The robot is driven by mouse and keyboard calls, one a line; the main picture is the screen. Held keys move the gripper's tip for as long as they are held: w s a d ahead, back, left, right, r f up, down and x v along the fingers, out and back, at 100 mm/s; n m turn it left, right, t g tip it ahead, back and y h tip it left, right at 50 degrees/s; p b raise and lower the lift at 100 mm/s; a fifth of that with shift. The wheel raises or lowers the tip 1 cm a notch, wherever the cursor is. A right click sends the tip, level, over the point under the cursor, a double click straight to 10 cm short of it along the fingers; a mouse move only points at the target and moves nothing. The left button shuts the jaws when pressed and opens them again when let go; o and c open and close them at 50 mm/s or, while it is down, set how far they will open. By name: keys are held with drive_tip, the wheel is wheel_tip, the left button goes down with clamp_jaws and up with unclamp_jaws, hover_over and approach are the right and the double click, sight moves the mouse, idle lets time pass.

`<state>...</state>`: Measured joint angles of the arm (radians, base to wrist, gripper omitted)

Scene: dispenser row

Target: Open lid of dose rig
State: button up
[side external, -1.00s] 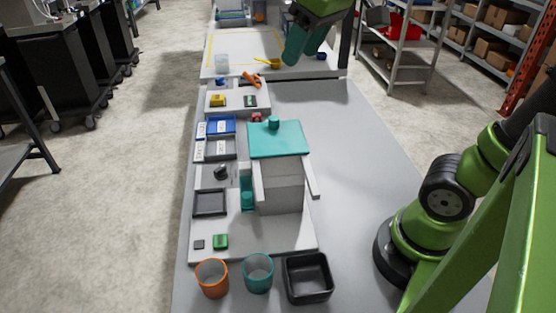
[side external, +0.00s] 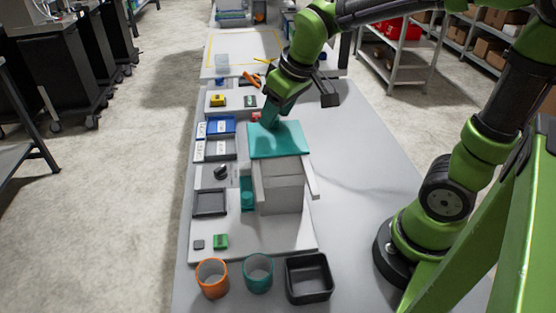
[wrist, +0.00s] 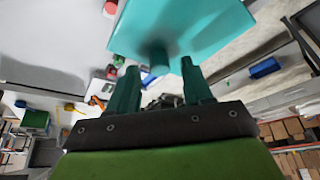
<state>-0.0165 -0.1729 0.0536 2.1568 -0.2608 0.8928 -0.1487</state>
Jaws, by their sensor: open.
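The dose rig (side external: 281,190) is a pale grey box on a white base plate. Its flat teal lid (side external: 288,143) lies shut on top and shows large in the wrist view (wrist: 200,25). My gripper (side external: 270,118) is over the lid's far left part and covers the knob in the side view. In the wrist view my gripper (wrist: 160,66) is open, with its teal fingers apart. The lid's round teal knob (wrist: 158,54) shows ahead of the gap between the fingertips. I cannot tell whether a finger touches it.
An orange cup (side external: 212,281), a teal cup (side external: 258,274) and a black bin (side external: 309,280) stand in front of the base plate. Blue (side external: 221,126) and grey trays lie left of the rig. The grey tabletop (side external: 365,165) right of the rig is clear.

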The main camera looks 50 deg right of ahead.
drive_tip(key=shift+w+f, duration=0.15)
drive_tip(key=shift+f, duration=0.25)
clamp_jaws()
